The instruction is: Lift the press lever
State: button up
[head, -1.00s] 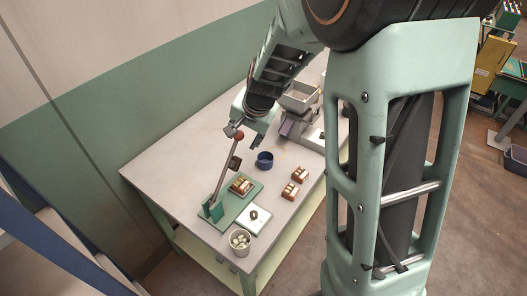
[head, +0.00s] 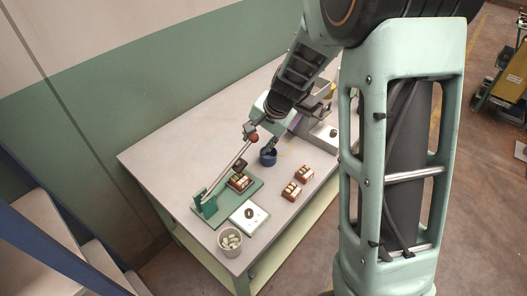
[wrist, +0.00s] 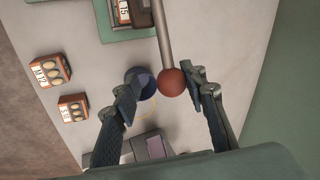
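The press lever (head: 228,167) is a grey rod with a red ball knob (head: 253,138). It slants up to the right from a green bracket (head: 205,205) on the green press base. The dark press head (head: 239,166) on the rod is close above or on a labelled block (head: 239,182); I cannot tell if they touch. My gripper (head: 258,140) is at the knob end. In the wrist view my gripper (wrist: 163,80) has its fingers apart, with the red knob (wrist: 172,82) between them, nearer the right finger. A clear gap shows on the left.
A blue cup (head: 268,157) stands below my gripper. Two labelled brown blocks (head: 304,173) (head: 291,192) lie to the right. A white plate (head: 249,214) with a dark nut and a bucket (head: 230,240) of pale pieces are at the front. The table's left part is clear.

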jog(key=shift+w+d+f+g+y+b, duration=0.15)
jog(key=shift+f+g+y+b, duration=0.15)
jog(key=shift+f, duration=0.65)
jog(key=shift+w+d+f+g+y+b, duration=0.15)
jog(key=shift+f+b, duration=0.25)
jog(key=shift+f, duration=0.55)
